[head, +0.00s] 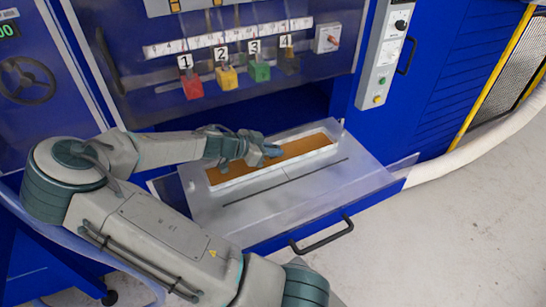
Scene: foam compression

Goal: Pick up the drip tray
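A long rectangular tray with a white rim (262,174) and an orange-brown inside lies in the pulled-out drawer; it looks like the drip tray. My gripper (272,151) is over the tray's far long side, near its middle. My gripper and wrist hide part of that far rim. The fingers are small and dark here, so I cannot tell whether they are open or shut, or whether they touch the tray.
The grey drawer top (290,199) surrounds the tray and has a dark slot in front of it. A black handle (322,236) is on the drawer's front. Numbered coloured blocks (226,78) hang on the blue machine above.

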